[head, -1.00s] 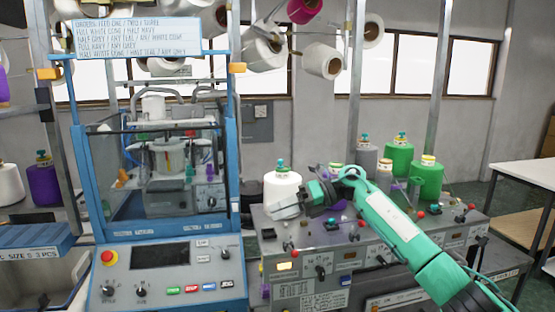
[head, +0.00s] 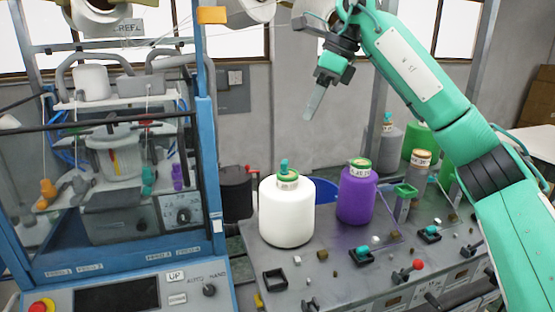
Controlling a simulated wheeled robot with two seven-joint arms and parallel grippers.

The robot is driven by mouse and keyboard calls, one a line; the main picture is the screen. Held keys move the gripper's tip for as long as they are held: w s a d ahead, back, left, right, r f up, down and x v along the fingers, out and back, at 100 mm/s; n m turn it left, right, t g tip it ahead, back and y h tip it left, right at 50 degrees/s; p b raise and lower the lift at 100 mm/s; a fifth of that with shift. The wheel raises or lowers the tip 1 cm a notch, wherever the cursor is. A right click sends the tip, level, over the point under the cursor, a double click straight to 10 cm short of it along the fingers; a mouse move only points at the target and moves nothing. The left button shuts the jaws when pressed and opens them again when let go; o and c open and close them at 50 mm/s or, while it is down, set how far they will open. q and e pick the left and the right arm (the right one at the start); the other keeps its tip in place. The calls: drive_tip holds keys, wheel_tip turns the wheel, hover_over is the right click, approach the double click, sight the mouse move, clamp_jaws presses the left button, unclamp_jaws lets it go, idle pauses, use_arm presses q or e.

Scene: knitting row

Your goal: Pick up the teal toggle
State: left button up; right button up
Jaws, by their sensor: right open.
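Several small teal parts are in view, and I cannot tell which one is the task's toggle. One teal toggle (head: 375,240) sits in a dark square holder on the grey bench, right of the purple cone. Another teal piece (head: 432,231) sits in a similar holder further right. A teal piece (head: 284,166) stands on top of the white cone (head: 287,215). My right gripper (head: 314,103) hangs in the air above and behind the cones, fingers pointing down, open and holding nothing. It is apart from all the teal parts. My left gripper is not in view.
The purple cone (head: 356,196) stands beside the white cone. The blue-framed machine (head: 210,130) stands at left. More cones stand at the back right, partly behind my right arm.

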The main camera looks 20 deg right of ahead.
sight(285, 161)
drive_tip(key=p+x, duration=0.2)
drive_tip(key=x, duration=0.5)
drive_tip(key=shift+a+f, duration=0.15)
drive_tip(key=shift+f, duration=0.2)
drive_tip(key=shift+a+f, duration=0.1)
drive_tip(key=shift+f, duration=0.05)
drive_tip(key=shift+a+f+p, duration=0.1)
drive_tip(key=shift+p, duration=0.3)
drive_tip(key=p+x, duration=0.2)
drive_tip(key=x, duration=0.2)
drive_tip(key=shift+p, duration=0.35)
drive_tip(key=shift+a+f, duration=0.2)
drive_tip(key=shift+f, duration=0.2)
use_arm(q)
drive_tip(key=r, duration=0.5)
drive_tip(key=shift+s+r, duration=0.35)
use_arm(e)
drive_tip(key=c, duration=0.9)
